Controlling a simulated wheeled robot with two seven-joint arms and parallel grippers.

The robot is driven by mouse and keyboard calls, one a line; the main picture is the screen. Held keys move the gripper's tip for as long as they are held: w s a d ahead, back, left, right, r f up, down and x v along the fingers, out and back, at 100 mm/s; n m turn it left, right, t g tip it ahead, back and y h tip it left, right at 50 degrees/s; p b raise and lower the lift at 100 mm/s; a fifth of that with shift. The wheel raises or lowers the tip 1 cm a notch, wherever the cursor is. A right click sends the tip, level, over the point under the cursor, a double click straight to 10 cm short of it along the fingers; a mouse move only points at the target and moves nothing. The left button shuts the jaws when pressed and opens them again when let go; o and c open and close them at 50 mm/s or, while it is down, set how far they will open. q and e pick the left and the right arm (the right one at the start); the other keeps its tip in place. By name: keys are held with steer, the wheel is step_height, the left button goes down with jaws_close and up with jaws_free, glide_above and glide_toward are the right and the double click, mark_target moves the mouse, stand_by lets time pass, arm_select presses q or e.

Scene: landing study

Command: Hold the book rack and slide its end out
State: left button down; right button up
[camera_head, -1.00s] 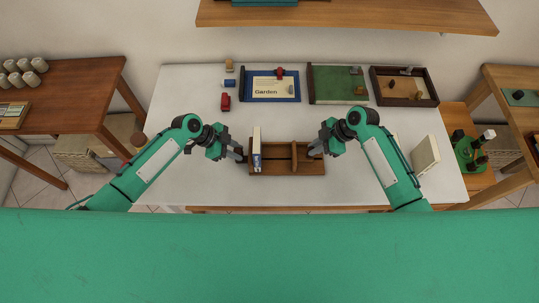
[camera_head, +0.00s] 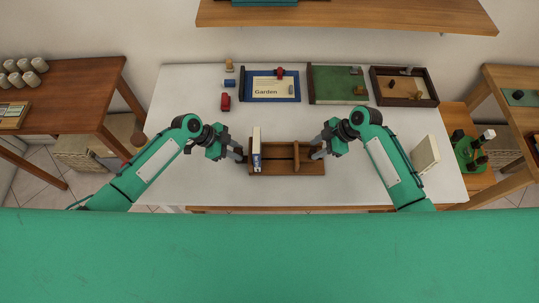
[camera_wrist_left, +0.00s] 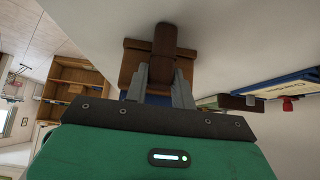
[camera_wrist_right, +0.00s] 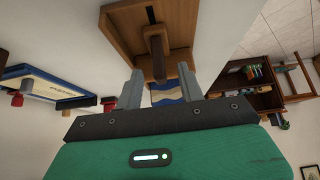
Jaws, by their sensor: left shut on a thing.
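The brown wooden book rack (camera_head: 275,171) stands near the table's front edge. A pale book (camera_head: 256,150) stands upright at its left side. The rack's upright sliding end (camera_head: 295,157) stands right of the middle, with bare rack between it and the book. My left gripper (camera_head: 241,156) is shut on the rack's left end (camera_wrist_left: 163,42). My right gripper (camera_head: 318,154) is at the rack's right side. In the right wrist view its fingers (camera_wrist_right: 157,82) are spread, with the rack's upright piece (camera_wrist_right: 157,52) seen in the gap beyond them.
A cream block-like object (camera_head: 425,155) stands on the right of the white table (camera_head: 190,100). A blue-framed Garden board (camera_head: 270,99), a green board (camera_head: 337,84) and a brown tray (camera_head: 376,87) lie at the back. A red toy (camera_head: 225,102) lies left of them.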

steer(key=v, duration=1.2)
arm_select(q)
steer(key=c, duration=1.1)
jaws_free()
